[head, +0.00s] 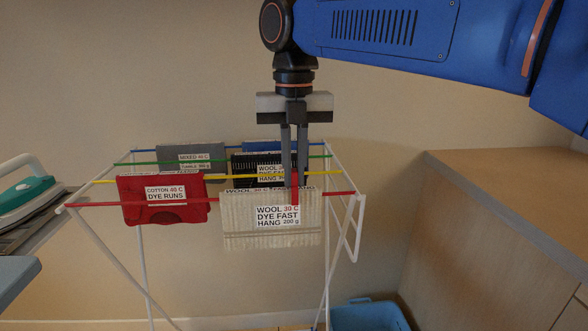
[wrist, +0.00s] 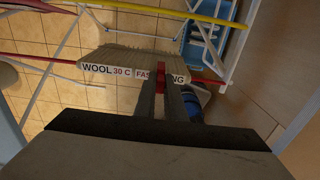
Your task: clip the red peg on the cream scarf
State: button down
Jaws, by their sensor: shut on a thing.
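The cream scarf (head: 240,228) hangs over the red front rail of the drying rack, its label reading WOOL 30 C, DYE FAST, HANG 200 g. My gripper (head: 294,184) points down at the scarf's top edge, right of its middle. It is shut on the red peg (head: 295,192), which overlaps the scarf's top at the rail. In the wrist view the peg (wrist: 161,76) sits between the fingertips, over the scarf's label strip (wrist: 122,72). I cannot tell whether the peg's legs straddle the scarf and rail.
A red cloth (head: 160,212) labelled COTTON 40 C hangs left on the front rails. A dark item (head: 250,172) and a grey one (head: 190,152) hang behind. A wooden counter (head: 500,170) stands right, a blue basket (head: 368,316) below, an iron (head: 24,192) at left.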

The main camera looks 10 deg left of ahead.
aim_at(294, 169)
jog(key=shift+f, duration=0.25)
jog(key=c, duration=1.7)
grip_release()
jog(key=shift+c, duration=0.2)
notch_tip(294, 169, up, 12)
jog(key=w+d+f+m, duration=0.1)
jog(key=d+f+m, duration=0.4)
jog(key=d+m, duration=0.5)
jog(key=s+d+f+m+t, duration=0.2)
jog(key=s+d+f+m, duration=0.2)
jog(key=d+f+m, duration=0.5)
jog(key=s+d+f+m+t, duration=0.1)
jog(key=s+d+f+m, duration=0.2)
jog(key=d+f+m, duration=0.75)
jog(key=s+d+f+m+t, duration=0.1)
jog(key=s+d+f+m, duration=0.7)
jog(key=f, duration=0.3)
jog(key=shift+m+t, duration=0.4)
jog(key=shift+m, duration=0.35)
